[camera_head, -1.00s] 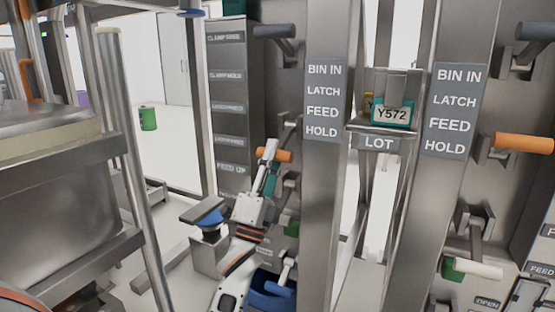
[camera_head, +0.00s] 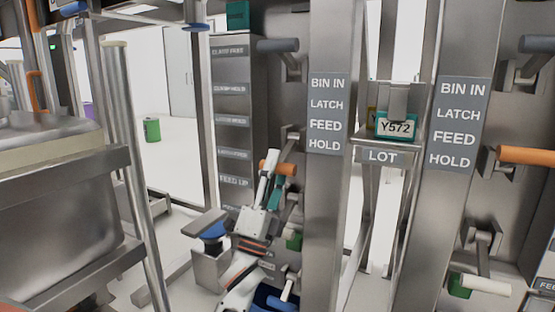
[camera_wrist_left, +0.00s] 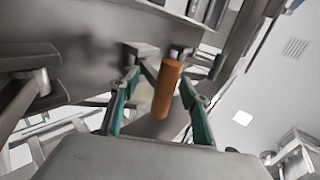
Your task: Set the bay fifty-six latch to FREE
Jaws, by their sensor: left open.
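An orange cylindrical handle (camera_head: 286,169) sticks out from the left panel, beside the post marked BIN IN, LATCH, FEED, HOLD. My left gripper (camera_head: 272,174) is at this handle, with its fingers open. In the left wrist view the orange handle (camera_wrist_left: 166,92) stands between the two teal-sided fingers, with gaps seen on both sides; I cannot tell if either touches it. A second orange handle (camera_head: 525,155) sticks out at the right panel. No bay number is legible, so I cannot tell which handle is bay fifty-six. My right gripper is not in view.
Grey handle (camera_head: 277,45) sits above, green block (camera_head: 294,241) and blue handle (camera_head: 277,303) below. A white handle (camera_head: 485,285) is at lower right. A label column (camera_head: 232,120) stands behind my gripper. A LOT plate (camera_head: 383,156) with card Y572 sits between posts. A metal bin frame (camera_head: 60,195) is left.

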